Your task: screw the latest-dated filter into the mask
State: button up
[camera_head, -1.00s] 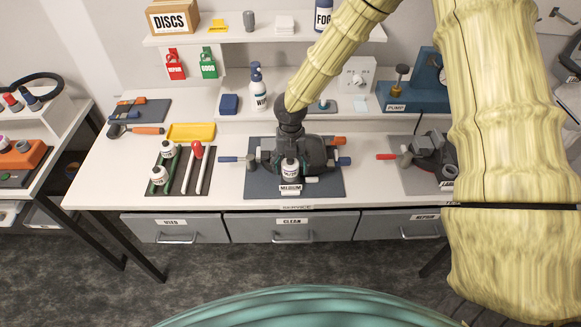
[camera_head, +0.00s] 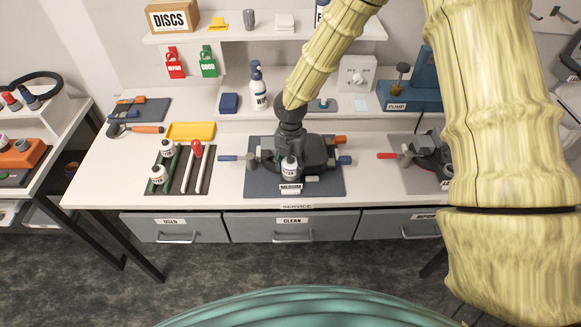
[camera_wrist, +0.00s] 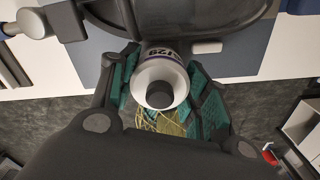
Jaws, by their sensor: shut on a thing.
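The dark mask (camera_head: 312,152) lies on a blue-grey mat (camera_head: 262,187) marked MEDIUM, at the middle of the bench. My gripper (camera_wrist: 160,92) is shut on a white filter (camera_wrist: 160,74) with a dark knob facing the wrist camera. Part of the print on its side shows, reading like "129". In the head view this filter (camera_head: 290,168) is at the front of the mask, close against it. Whether its thread is engaged cannot be told. Two other white filters, one nearer (camera_head: 158,174) and one farther (camera_head: 167,148), stand in the dark rack (camera_head: 185,188) on the left.
A second mat (camera_head: 407,180) with a red-handled part lies to the right, partly behind my arm. A yellow tray (camera_head: 190,131) and a spray bottle (camera_head: 258,92) are behind. Drawers (camera_head: 175,229) run under the bench edge.

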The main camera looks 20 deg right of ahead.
jog(key=m, duration=0.6)
jog(key=shift+b, duration=0.3)
jog(key=m, duration=0.5)
jog(key=shift+m, duration=0.4)
jog(key=m, duration=1.1)
jog(key=shift+f, duration=0.1)
jog(key=o, duration=1.2)
